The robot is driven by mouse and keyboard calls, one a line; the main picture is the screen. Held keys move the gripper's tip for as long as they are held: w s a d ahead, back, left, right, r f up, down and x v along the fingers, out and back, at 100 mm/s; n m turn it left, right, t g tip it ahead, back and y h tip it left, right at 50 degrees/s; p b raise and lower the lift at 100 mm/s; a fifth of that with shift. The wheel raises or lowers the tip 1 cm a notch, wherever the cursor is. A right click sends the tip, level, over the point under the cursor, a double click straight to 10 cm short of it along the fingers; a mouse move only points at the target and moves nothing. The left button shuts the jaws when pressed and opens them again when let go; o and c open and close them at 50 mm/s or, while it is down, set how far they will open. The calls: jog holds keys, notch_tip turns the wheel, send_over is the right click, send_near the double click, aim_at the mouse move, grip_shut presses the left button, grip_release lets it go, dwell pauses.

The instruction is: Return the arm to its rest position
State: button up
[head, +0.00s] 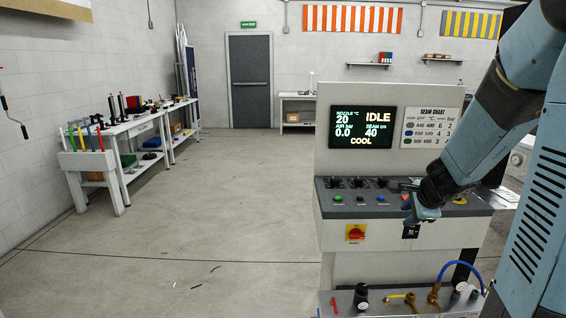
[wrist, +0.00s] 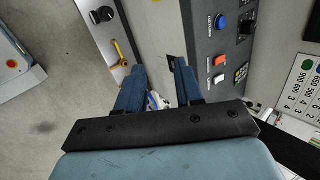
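My arm comes in from the right in the head view, bent down over the front of the control console (head: 335,222). My gripper (head: 416,216) hangs at the console's front edge, in front of part of its button row. In the wrist view my gripper (wrist: 159,68) has its two blue fingers apart, with nothing held between the tips. The console panel with its blue button (wrist: 220,22) and red button (wrist: 219,78) lies right of the fingers. I cannot tell whether a finger touches the console.
The screen (head: 362,134) reads IDLE and COOL, nozzle 20, air 0.0, seam 40. A red rotary switch (head: 355,233) is on the console front. Below, a shelf (head: 335,304) carries brass valves (head: 410,303) and a blue hose (head: 462,264). Open floor lies left; workbenches (head: 130,127) line the wall.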

jog(key=s+a+r+n+y, duration=0.2)
jog(key=s+a+r+n, duration=0.8)
jog(key=a+n, duration=0.1)
jog(key=s+r+n+g+h, duration=0.1)
jog(key=s+r+n+h, duration=0.1)
jog(key=s+n, duration=0.5)
jog(key=s+r, duration=0.1)
jog(key=s, duration=0.5)
jog(key=shift+s+r+n+g, duration=0.3)
jog(key=shift+r+n+g, duration=0.05)
jog(key=shift+n+g, duration=0.05)
